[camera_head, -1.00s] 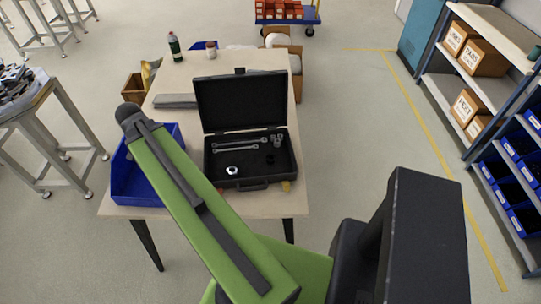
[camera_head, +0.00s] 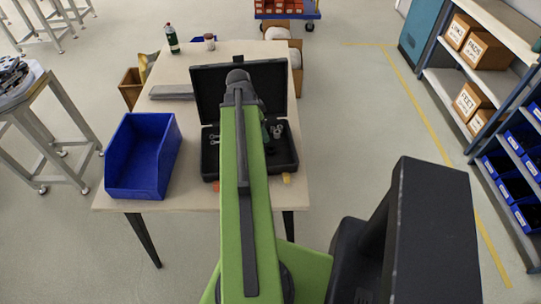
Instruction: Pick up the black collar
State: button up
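The open black tool case (camera_head: 287,168) lies on the table with its lid up at the back. My green arm crosses in front of it and hides the middle of the case. Wrenches (camera_head: 213,138) show left of the arm, and small metal parts (camera_head: 278,130) show right of it. I cannot make out the black collar now; the arm covers much of the case floor. My gripper is not visible; only the arm's dark upper joint shows, in front of the lid.
A blue bin (camera_head: 147,160) stands on the table left of the case and looks empty. A bottle (camera_head: 172,38) and a small jar (camera_head: 210,42) stand at the table's far edge. Shelves (camera_head: 478,95) stand at right.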

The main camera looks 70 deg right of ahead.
aim_at(270, 149)
jog(key=b+x, duration=1.1)
jog(key=x, duration=0.2)
jog(key=shift+d, duration=0.2)
jog(key=shift+r, duration=0.25)
jog(key=shift+c, duration=0.4)
grip_shut()
